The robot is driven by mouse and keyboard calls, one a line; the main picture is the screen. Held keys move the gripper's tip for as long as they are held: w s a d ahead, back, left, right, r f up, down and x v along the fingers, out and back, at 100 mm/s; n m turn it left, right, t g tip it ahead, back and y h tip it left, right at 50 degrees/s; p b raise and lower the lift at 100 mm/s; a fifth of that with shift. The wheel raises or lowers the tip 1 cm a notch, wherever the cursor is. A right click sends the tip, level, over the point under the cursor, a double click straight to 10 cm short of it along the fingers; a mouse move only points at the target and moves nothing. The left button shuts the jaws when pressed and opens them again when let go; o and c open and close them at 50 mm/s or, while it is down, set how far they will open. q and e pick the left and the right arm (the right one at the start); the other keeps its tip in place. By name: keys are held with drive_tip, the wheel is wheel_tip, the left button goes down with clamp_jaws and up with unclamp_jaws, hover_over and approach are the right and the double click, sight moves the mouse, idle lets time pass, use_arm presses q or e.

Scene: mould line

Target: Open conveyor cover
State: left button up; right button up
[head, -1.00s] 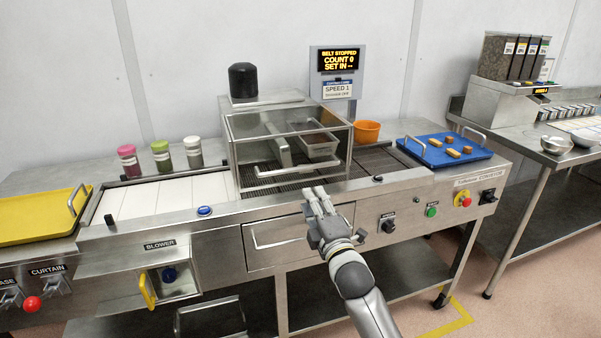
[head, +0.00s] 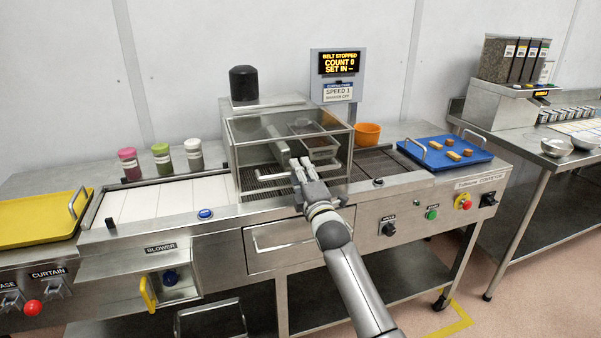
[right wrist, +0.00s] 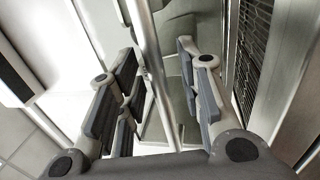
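The conveyor cover (head: 248,152) is a clear box in a metal frame over the middle of the belt, and it looks closed. Its bar handle runs across the lower front, partly hidden behind my gripper in the head view. The right wrist view shows a metal bar (right wrist: 148,55), which looks like this handle, running between the fingers. My right gripper (head: 303,165) is at the cover's front. Its fingers are open, one set on each side of the bar, with gaps visible, so it is not gripping it. My left gripper is out of view.
The conveyor's front rail (head: 265,212) lies below the cover. A display (head: 338,62) behind reads belt stopped. An orange bowl (head: 367,134) and a blue tray (head: 410,151) with several brown bars stand right. Several jars (head: 161,158) and a yellow tray (head: 35,220) are left.

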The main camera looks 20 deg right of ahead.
drive_tip(key=shift+w, duration=0.1)
drive_tip(key=shift+c, duration=0.2)
clamp_jaws()
